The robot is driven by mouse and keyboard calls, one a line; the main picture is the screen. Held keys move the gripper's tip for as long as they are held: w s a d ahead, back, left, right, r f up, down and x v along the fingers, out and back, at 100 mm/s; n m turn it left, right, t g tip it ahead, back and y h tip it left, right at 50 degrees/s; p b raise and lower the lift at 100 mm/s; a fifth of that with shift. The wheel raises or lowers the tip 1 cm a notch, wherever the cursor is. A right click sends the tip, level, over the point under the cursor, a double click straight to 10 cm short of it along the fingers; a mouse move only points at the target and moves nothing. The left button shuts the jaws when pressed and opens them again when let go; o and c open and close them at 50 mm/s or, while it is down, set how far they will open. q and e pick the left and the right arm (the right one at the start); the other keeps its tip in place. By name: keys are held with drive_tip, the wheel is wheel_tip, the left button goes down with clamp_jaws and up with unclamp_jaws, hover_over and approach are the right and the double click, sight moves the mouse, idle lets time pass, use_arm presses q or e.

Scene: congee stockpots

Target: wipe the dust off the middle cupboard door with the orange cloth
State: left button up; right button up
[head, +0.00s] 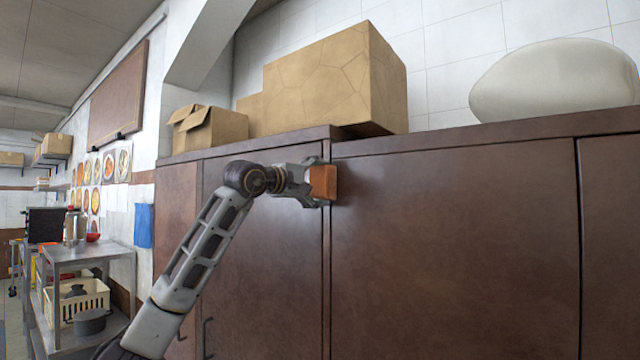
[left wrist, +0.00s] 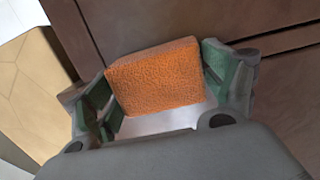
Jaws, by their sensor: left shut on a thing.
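The orange cloth (head: 323,182) is a folded block, held up at the brown cupboard front in the head view. My left gripper (head: 312,186) is shut on it near the upper left corner of the wide middle cupboard door (head: 455,250). In the left wrist view the cloth (left wrist: 158,77) sits between the two green-padded fingers, with the brown door close beyond it. I cannot tell whether the cloth touches the door. The door looks dark brown with faint paler patches; dust is hard to make out. My right gripper is not in view.
Cardboard boxes (head: 335,80) and a pale rounded sack (head: 555,80) stand on the cupboard top (head: 480,136). A metal trolley (head: 80,255) with a crate and a pot stands at the far left. The space before the door's right part looks clear.

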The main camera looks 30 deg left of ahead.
use_arm(q)
drive_tip(key=shift+s+f, duration=0.1)
drive_tip(key=shift+s, duration=0.05)
drive_tip(key=shift+s+b, duration=0.3)
drive_tip(key=shift+s, duration=0.15)
drive_tip(key=shift+s+a+b, duration=0.2)
drive_tip(key=shift+s+b, duration=0.3)
drive_tip(key=shift+s, duration=1.9)
drive_tip(key=shift+s+a+b, duration=0.15)
drive_tip(key=shift+s+b, duration=0.4)
drive_tip(key=shift+s, duration=0.95)
